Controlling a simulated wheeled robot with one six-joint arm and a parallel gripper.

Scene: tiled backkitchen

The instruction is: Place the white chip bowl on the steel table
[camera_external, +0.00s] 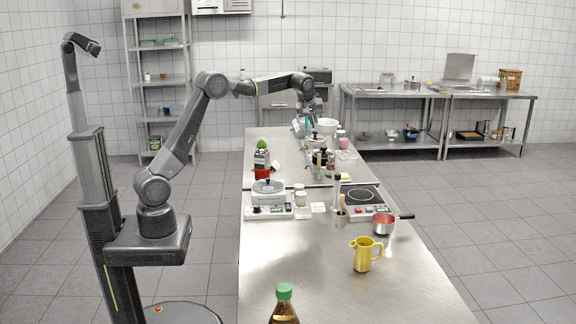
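A white bowl (327,126), which looks like the chip bowl, is near the far end of the long steel table (300,263). Its contents are too small to make out. My arm reaches over the left side of the table, and my gripper (314,108) points down just above and left of the bowl. Whether the fingers touch the bowl is too small to tell, and whether they are open or shut does not show. A second pair of steel tables (395,91) stands against the back wall.
The long table holds a hot plate with a pot (268,187), a second hot plate (363,197), a red saucepan (383,224), a yellow jug (364,254) and a green-capped bottle (284,306). Small jars and bottles crowd the middle. The near right tabletop is clear. A shelf rack (160,98) stands behind.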

